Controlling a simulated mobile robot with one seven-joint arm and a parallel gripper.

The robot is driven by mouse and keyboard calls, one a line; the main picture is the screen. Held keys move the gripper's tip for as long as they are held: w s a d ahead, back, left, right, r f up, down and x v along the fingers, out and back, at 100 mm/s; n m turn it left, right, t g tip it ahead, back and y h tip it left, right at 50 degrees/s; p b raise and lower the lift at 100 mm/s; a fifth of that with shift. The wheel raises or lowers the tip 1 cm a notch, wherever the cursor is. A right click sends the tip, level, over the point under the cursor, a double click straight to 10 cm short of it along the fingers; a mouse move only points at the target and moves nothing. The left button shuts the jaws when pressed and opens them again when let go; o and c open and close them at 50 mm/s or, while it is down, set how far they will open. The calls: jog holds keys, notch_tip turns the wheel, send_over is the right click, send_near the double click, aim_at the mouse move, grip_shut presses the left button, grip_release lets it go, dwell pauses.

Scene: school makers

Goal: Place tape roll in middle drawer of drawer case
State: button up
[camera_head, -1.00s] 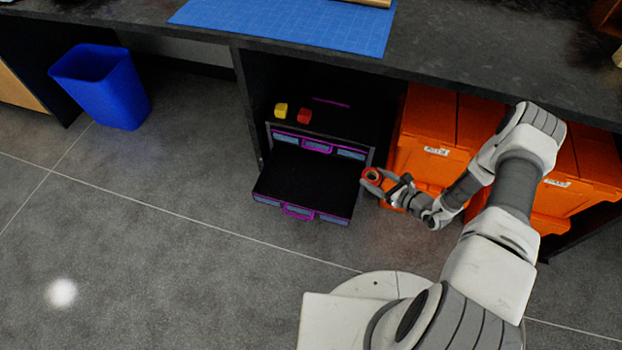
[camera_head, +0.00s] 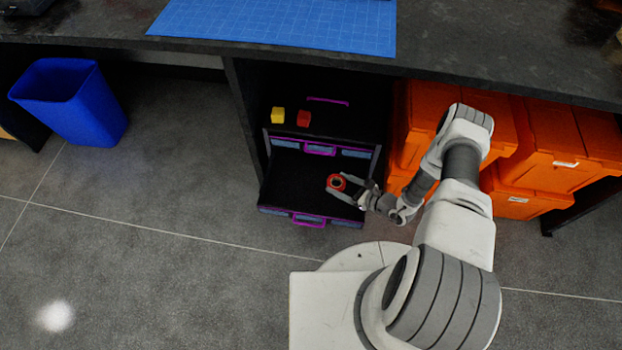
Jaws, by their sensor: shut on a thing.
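How high the roll is above the drawer floor is hard to tell.
A yellow block (camera_head: 278,115) and a red block (camera_head: 304,118) sit on top of the case. Orange bins (camera_head: 540,140) are stacked to the right. The dark workbench (camera_head: 440,60) overhangs the case. A blue waste bin (camera_head: 75,105) stands at left. The floor in front is clear.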

jog(key=b, duration=0.5)
send_over(312, 184)
notch_tip(312, 184, down, 7)
jog(key=shift+f, duration=0.15)
jog(key=shift+f+b, duration=1)
jog(key=shift+f, duration=0.85)
jog(key=shift+f, duration=0.1)
jog(key=o, duration=1.3)
jog(key=shift+c, duration=0.2)
